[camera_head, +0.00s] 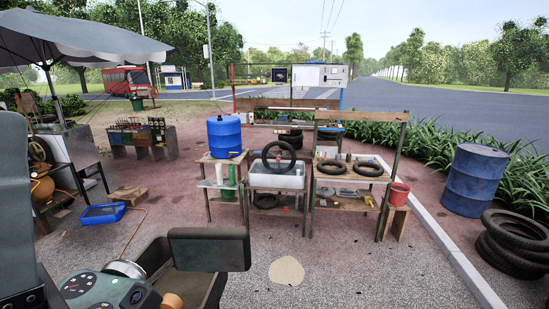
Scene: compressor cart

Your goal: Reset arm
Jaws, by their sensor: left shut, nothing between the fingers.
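My left arm comes in at the left edge as a large dark grey block. My left gripper (34,299) is at the bottom left corner, partly cut off by the frame; it is shut and holds nothing. Just right of it is a green-grey panel with round dials (95,289), with a silver round part and an orange knob beside it. I cannot tell whether they touch. My right gripper is not in view.
A dark padded seat-like part (209,249) stands right of the panel. Wooden workbenches hold a blue barrel (224,136) and tyres (279,154). A blue drum (474,180) and stacked tyres (513,244) stand at right. The gravel between is open.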

